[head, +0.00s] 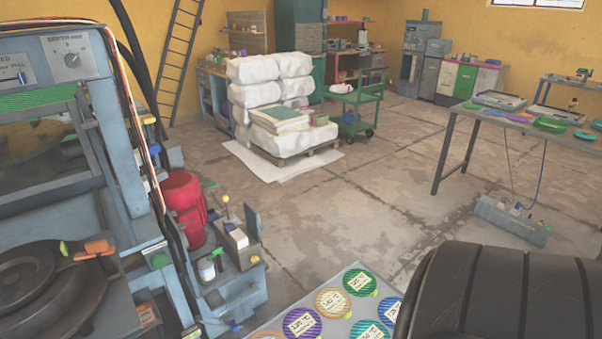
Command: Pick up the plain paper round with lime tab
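Several coloured rounds with pale labels lie on a light grey tray (283,323) at the bottom centre of the head view. They include a green round (360,282), a tan striped round (332,303) and a purple round (302,324). A small lime spot shows at the green round's edge. A small lime tab (64,247) also shows at the edge of the dark round plate in the press at left. I cannot make out a plain paper round at either place. The tray's right part is hidden. Neither gripper is in view.
The grey-blue press (85,130) fills the left, with an orange handle (95,249) and a red motor (184,205) beside it. A pallet of white sacks (275,90), a green cart (355,110) and a table (470,112) stand further back.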

